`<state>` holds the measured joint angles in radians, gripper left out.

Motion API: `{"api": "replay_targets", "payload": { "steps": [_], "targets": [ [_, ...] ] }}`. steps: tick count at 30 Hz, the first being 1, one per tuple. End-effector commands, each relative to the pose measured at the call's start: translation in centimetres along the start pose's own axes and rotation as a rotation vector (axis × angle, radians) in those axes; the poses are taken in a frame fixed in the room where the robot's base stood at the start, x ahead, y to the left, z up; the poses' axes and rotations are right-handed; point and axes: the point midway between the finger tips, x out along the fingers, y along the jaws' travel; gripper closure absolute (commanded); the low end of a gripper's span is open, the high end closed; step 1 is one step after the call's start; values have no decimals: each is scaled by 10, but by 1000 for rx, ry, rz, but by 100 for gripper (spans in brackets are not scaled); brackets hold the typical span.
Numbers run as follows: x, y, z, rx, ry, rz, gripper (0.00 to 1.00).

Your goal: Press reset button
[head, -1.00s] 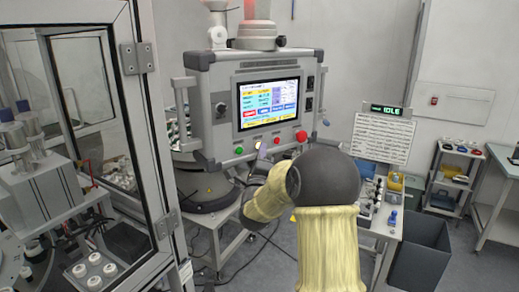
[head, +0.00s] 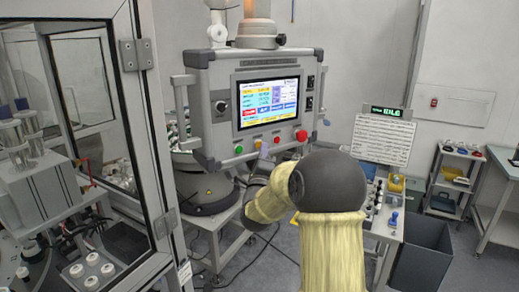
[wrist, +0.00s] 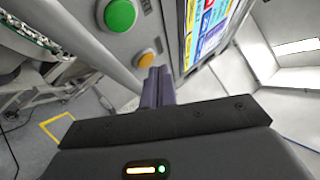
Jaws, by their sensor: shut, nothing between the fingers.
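The control panel (head: 205,100) carries a row of buttons below its lit screen (head: 268,101). From left to right these are a green button (head: 239,149), an orange-yellow button (head: 258,144), a red button (head: 277,139) and a larger red knob (head: 301,135). No label shows which is the reset button. In the wrist view, the shut, empty fingers of my gripper (wrist: 158,73) point at the panel just below the orange button (wrist: 146,58). Contact cannot be told. The green button (wrist: 120,15) is further up and left. In the head view my arm mostly hides the gripper.
A glazed machine enclosure (head: 152,130) stands at the left, close to the panel. A round feeder (head: 208,190) sits below the panel. A table with parts, a grey bin (head: 420,250) and a shelf (head: 455,180) are on the right.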

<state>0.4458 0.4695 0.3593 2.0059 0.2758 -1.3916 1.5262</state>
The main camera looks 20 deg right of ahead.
Motion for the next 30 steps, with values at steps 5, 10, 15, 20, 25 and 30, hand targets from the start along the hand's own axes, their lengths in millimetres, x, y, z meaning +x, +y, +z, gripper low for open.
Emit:
{"api": "replay_targets", "payload": {
  "steps": [5, 10, 15, 20, 25, 30],
  "targets": [
    [-1, -1, 0, 0, 0, 0, 100],
    [-1, -1, -1, 0, 0, 0, 100],
    [-8, -4, -6, 0, 0, -1, 100],
    [-17, -10, -13, 0, 1, 0, 100],
    [-26, -18, -19, 0, 0, -2, 100],
    [-36, -25, -26, -1, 0, -1, 100]
  ]
}}
